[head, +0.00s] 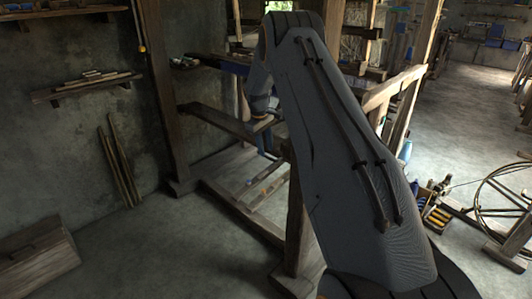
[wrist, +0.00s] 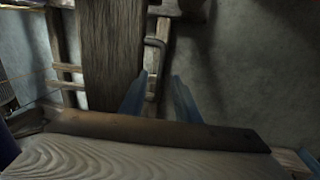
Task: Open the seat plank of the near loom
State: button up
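The near loom (head: 292,215) is a dark wooden frame, partly hidden behind my arm. A dark plank (head: 212,118), which looks like the seat plank, runs across its left side. In the wrist view, a long dark plank (wrist: 108,50) stretches away from the camera, with a bent metal handle (wrist: 161,53) at its right edge. My gripper (wrist: 159,75) is open, its two blue fingers apart and nothing visible held between them. The handle appears just beyond the gap between the fingertips; contact cannot be told. In the head view, my gripper (head: 268,152) is small beside the plank's right end.
A broad wavy-grained board (wrist: 140,162) fills the bottom of the wrist view, close to the camera. A wooden bench or box (head: 38,258) stands at lower left. A spoked wheel (head: 505,210) and a small bottle crate (head: 436,217) are at right. Floor left of the loom is clear.

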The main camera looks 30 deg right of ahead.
jog(key=shift+w+d+f, duration=0.1)
jog(key=shift+d+f, duration=0.1)
jog(key=shift+f, duration=1)
grip_shut()
